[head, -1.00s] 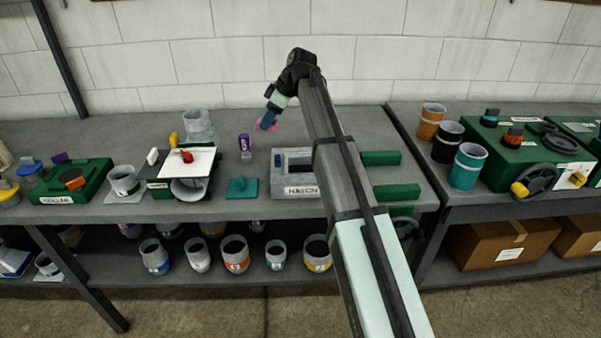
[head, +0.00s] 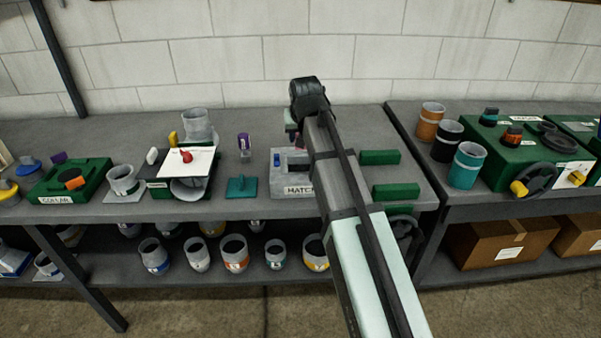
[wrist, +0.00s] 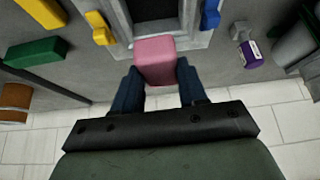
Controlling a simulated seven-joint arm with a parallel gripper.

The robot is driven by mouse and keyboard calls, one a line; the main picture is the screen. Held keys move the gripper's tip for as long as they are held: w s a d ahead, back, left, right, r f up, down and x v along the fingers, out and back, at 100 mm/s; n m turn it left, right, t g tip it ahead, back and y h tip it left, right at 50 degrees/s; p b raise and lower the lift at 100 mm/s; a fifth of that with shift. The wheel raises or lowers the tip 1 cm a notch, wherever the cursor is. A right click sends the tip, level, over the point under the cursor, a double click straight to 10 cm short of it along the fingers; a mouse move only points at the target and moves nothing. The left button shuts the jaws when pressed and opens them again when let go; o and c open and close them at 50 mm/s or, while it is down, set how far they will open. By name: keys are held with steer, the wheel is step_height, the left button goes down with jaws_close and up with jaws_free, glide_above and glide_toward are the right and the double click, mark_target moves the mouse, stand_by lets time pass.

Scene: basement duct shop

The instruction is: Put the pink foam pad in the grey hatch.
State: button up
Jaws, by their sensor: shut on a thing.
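The pink foam pad (wrist: 154,60) is held between the blue fingers of my gripper (wrist: 157,78) in the wrist view. The pad's far end reaches the near edge of the grey hatch (wrist: 118,25); whether it touches the hatch I cannot tell. The hatch's dark opening lies just beyond the pad at the top of the picture. In the head view the grey hatch (head: 281,185), labelled HATCH, sits on the bench, partly covered by my arm. My gripper there is mostly hidden behind the arm, at the hatch's back side.
A yellow piece (wrist: 99,27) and a blue piece (wrist: 210,15) sit by the hatch's sides. A purple-topped item (head: 243,141) and a teal block (head: 242,187) stand left of the hatch. Green blocks (head: 380,157) lie to its right. Bare bench lies behind the hatch.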

steer(key=shift+f+m, duration=0.15)
steer(key=shift+m, duration=0.15)
steer(key=shift+f, duration=4.85)
steer(key=shift+f, duration=0.15)
steer(key=o, duration=0.8)
steer(key=v, duration=1.2)
steer(key=shift+a+r, duration=0.2)
